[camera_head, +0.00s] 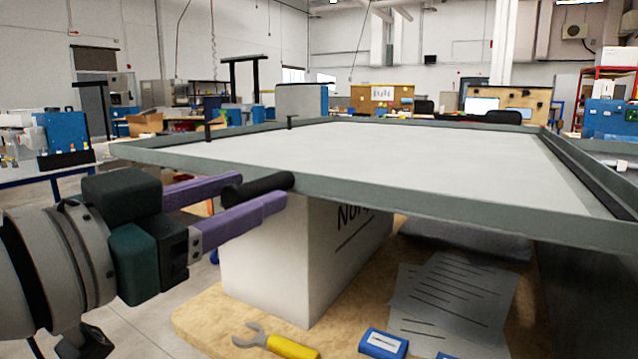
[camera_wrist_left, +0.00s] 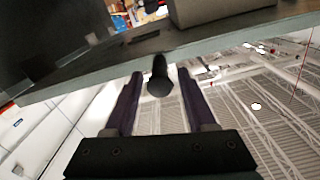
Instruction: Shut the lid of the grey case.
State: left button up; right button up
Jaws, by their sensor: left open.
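The grey case's lid (camera_head: 440,190) shows in the head view as a wide panel with a pale inner face and a grey-green rim. It spans the middle of the view, raised above the bench. A black cylindrical handle (camera_head: 258,187) sticks out at its front left edge. My left gripper (camera_head: 261,191) is open, with its purple fingers on either side of the handle. In the left wrist view the handle (camera_wrist_left: 160,77) lies between the fingertips, and the lid's edge (camera_wrist_left: 110,78) runs just beyond them. I cannot tell whether the fingers touch the handle. My right gripper is not in view.
Under the panel, a white box (camera_head: 265,255) with black lettering stands on a tan bench top (camera_head: 210,315). A yellow-handled wrench (camera_head: 290,346), a blue-and-white box (camera_head: 383,343) and printed sheets (camera_head: 450,300) lie near it. A dark grey wall (camera_head: 590,295) stands at the right.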

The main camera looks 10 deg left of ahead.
aim_at(261, 188)
pick_arm(q)
jog(key=shift+x, duration=1.55)
jog(key=shift+c, duration=0.4)
grip_shut()
